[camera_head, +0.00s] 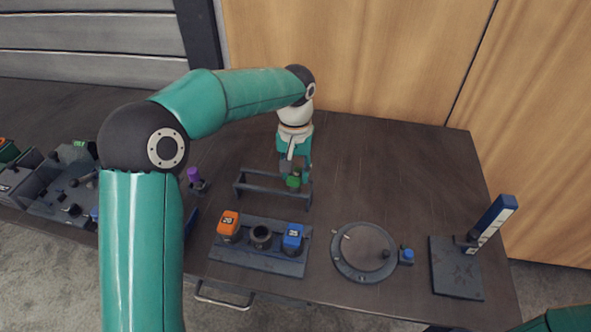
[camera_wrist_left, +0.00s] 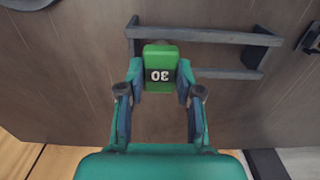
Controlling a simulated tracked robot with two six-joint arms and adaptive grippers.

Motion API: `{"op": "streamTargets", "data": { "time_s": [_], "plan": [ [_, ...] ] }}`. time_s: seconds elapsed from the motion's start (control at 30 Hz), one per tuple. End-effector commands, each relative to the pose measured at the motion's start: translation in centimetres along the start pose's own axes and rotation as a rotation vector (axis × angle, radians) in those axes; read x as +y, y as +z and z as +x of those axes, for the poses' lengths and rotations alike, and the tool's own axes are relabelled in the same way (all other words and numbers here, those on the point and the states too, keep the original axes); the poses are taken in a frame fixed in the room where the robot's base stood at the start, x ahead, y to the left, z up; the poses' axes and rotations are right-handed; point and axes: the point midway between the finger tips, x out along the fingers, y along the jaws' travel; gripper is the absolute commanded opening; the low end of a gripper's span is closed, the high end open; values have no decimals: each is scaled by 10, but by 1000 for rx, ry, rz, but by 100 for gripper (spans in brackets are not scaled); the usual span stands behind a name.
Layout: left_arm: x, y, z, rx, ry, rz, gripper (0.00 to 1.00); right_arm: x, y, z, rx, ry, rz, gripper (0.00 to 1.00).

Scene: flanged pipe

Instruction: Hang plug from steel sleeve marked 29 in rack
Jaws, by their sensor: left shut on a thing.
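My left gripper (camera_head: 293,167) is shut on a green plug (camera_head: 293,182) at the right end of the dark two-bar rack (camera_head: 270,197). In the left wrist view the fingers (camera_wrist_left: 160,95) flank the green plug (camera_wrist_left: 160,55), whose label reads 30 upside down. The plug overlaps the left end of the rack (camera_wrist_left: 220,37) there; whether it touches the bars is unclear. A dark block (camera_head: 232,256) holds an open, empty sleeve (camera_head: 261,236) between an orange-topped plug (camera_head: 228,222) and a blue-topped plug (camera_head: 293,234). No sleeve number 29 is readable. My right gripper is out of view.
A round flange (camera_head: 350,262) with a small blue-topped piece (camera_head: 407,255) lies right of the block. A dark plate with a tilted blue post (camera_head: 495,220) stands at the right. A purple-topped piece (camera_head: 193,175) and grey bins (camera_head: 48,190) are at the left. Table behind the flange is clear.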

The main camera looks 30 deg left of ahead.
Motion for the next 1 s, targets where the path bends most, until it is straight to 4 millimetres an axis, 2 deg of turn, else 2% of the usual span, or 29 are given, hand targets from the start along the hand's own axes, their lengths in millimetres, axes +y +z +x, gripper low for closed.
{"op": "streamTargets", "data": {
  "time_s": [1.0],
  "plan": [
    [0, 0, 17, 0, 0, 0, 0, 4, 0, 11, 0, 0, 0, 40]
  ]
}}
